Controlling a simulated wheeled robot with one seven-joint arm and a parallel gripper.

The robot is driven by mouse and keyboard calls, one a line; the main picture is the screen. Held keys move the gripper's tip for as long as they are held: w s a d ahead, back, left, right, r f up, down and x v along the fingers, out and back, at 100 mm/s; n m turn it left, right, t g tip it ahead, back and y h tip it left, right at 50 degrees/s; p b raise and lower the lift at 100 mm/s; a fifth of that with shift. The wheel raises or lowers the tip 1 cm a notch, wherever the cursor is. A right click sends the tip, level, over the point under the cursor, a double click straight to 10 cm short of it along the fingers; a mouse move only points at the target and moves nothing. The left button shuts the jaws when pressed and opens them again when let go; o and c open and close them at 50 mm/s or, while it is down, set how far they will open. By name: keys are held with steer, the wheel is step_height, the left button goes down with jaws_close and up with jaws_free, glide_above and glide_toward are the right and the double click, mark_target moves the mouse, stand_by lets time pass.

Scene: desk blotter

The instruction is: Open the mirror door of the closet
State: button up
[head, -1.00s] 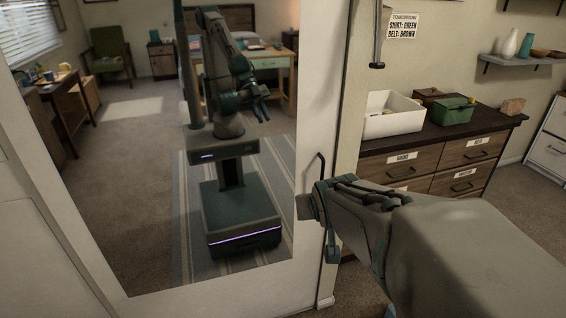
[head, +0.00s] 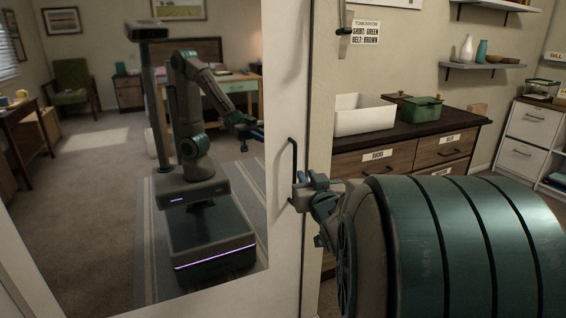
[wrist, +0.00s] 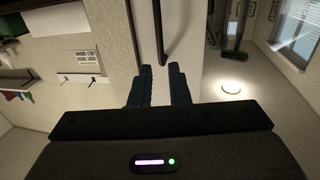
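The mirror door (head: 282,215) fills the left half of the head view, with a pale frame around a large mirror (head: 100,190) that reflects my own body. It looks shut. Its black bar handle (head: 293,165) stands upright near the door's right edge. It also shows in the wrist view (wrist: 158,30), running down to the gap between my fingertips. My gripper (wrist: 161,68) is open, its two dark fingers to either side of the handle's near end. In the head view my gripper (head: 300,192) is at the handle's lower part; contact cannot be told.
A dark-topped dresser (head: 450,130) right of the door bears a white box (head: 362,116) and a green container (head: 422,108). A wall shelf (head: 480,66) holds vases. A white cabinet (head: 530,125) stands far right. Carpet lies between dresser and cabinet.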

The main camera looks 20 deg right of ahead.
mark_target(295, 159)
steer(key=w, duration=0.4)
steer(key=w+d+b, duration=0.1)
steer(key=w, duration=0.3)
steer(key=w+d+b, duration=0.1)
steer(key=w, duration=0.3)
jaws_close()
